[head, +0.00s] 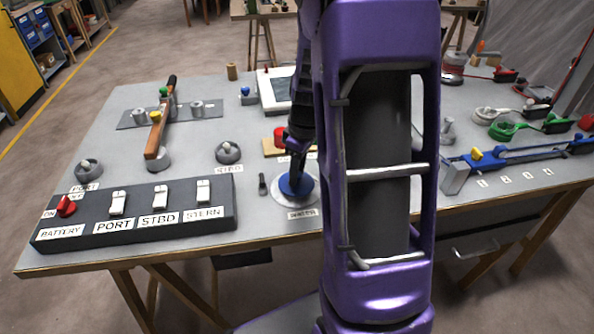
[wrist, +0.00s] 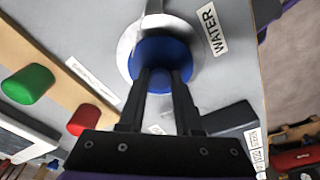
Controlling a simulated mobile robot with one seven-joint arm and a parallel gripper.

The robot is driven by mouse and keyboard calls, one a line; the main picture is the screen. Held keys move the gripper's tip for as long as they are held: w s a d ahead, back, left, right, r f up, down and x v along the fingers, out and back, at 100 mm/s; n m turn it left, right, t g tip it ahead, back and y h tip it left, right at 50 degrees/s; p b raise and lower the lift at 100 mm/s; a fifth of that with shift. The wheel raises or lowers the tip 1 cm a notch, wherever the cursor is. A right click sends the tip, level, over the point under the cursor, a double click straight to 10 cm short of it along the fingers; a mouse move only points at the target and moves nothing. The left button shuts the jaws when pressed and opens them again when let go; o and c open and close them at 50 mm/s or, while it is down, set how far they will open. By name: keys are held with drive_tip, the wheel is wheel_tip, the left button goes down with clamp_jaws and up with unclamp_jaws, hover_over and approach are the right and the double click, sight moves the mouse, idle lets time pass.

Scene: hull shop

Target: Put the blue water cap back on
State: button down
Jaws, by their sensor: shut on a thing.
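The blue water cap (head: 296,184) sits at the round pale plate (head: 312,196) near the front edge of the bench. In the wrist view the cap (wrist: 150,52) lies within the plate's ring (wrist: 192,30), beside a label reading WATER (wrist: 212,29). My gripper (head: 296,170) comes down on the cap from above. In the wrist view my gripper's two fingers (wrist: 160,80) are shut on the cap's raised blue grip. Whether the cap is seated or threaded in the plate cannot be told.
A small dark tool (head: 262,185) lies just left of the plate. A wooden block with a red cap (head: 280,137) stands behind it; a green cap (wrist: 28,84) also shows in the wrist view. The switch box (head: 135,215) is at front left.

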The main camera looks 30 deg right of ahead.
idle(0.4)
drive_tip(key=c, duration=0.5)
unclamp_jaws()
drive_tip(key=o, duration=0.5)
drive_tip(key=shift+c, duration=0.2)
drive_tip(key=shift+r+p, duration=2.4)
drive_tip(key=shift+r, duration=1.05)
